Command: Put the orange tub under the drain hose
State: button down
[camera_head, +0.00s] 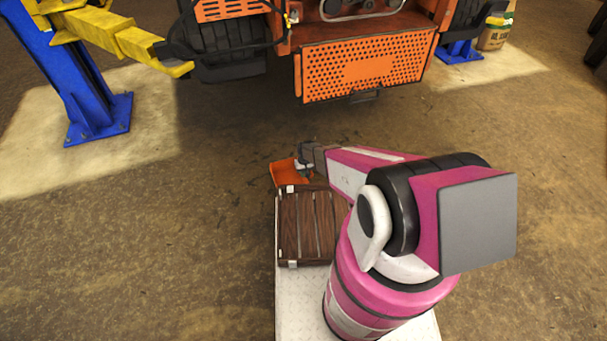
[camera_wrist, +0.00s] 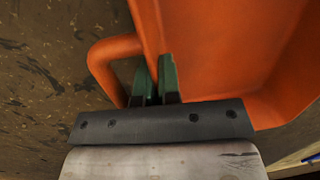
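The orange tub (camera_head: 283,173) is just past the far edge of a brown slatted wooden deck in the head view. In the wrist view the tub (camera_wrist: 220,50) fills the upper right, with its loop handle (camera_wrist: 100,58) at the left. My gripper (camera_wrist: 156,78) has its green fingers close together at the tub's wall, one on the handle side and one on the inner side, gripping it. My gripper (camera_head: 304,162) partly covers the tub in the head view. I cannot clearly make out the drain hose; the mower's underside is largely hidden.
The orange mower (camera_head: 365,68) hangs ahead, with dark floor below it. A blue lift post (camera_head: 80,80) with a yellow arm (camera_head: 118,38) stands at the left. The slatted deck (camera_head: 308,225) lies on my base. Floor to the left and right is clear.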

jog(key=c, duration=1.3)
grip_release()
jog(key=shift+f, duration=0.1)
notch_tip(320, 180, up, 12)
jog(key=w, duration=0.1)
jog(key=s+d+r+m, duration=0.1)
jog(key=s+d+r, duration=0.3)
jog(key=r, duration=0.9)
jog(key=s+d+r+m, duration=0.1)
jog(key=s+d+r, duration=0.4)
jog(key=s+r, duration=0.5)
jog(key=s+d+r+m+t, duration=0.1)
jog(key=s+d+r, duration=0.3)
jog(key=r, duration=1.3)
jog(key=shift+s+d+r+h, duration=0.1)
jog(key=shift+s+h, duration=0.05)
jog(key=shift+s, duration=0.8)
jog(key=shift+s+d+h, duration=0.1)
jog(key=shift+s+h, duration=0.05)
jog(key=shift+s, duration=0.75)
